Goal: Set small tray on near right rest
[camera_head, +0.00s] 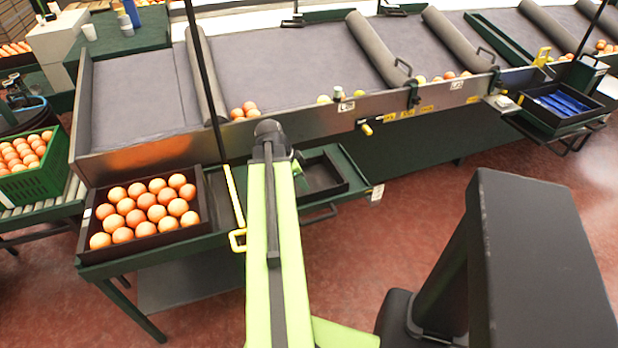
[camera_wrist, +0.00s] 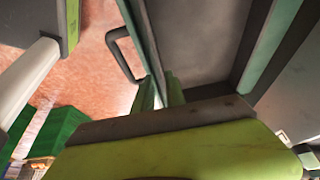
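A small dark, empty tray (camera_head: 325,178) sits on a green shelf along the near side of the sorting table, just right of my arm. My gripper (camera_head: 299,172) is at its left end, partly hidden behind my arm. In the wrist view, the green fingertips (camera_wrist: 160,92) stand on either side of the tray's wall, with the tray's dark inside (camera_wrist: 200,35) to the right. I cannot tell whether the fingers press on the wall or only straddle it.
A dark crate of oranges (camera_head: 145,212) stands left of my arm. A green crate of oranges (camera_head: 25,155) is farther left. A tray with blue pieces (camera_head: 562,104) sits on a rest at the right. A loop handle (camera_head: 320,214) sticks out below the small tray. Red floor is open at right.

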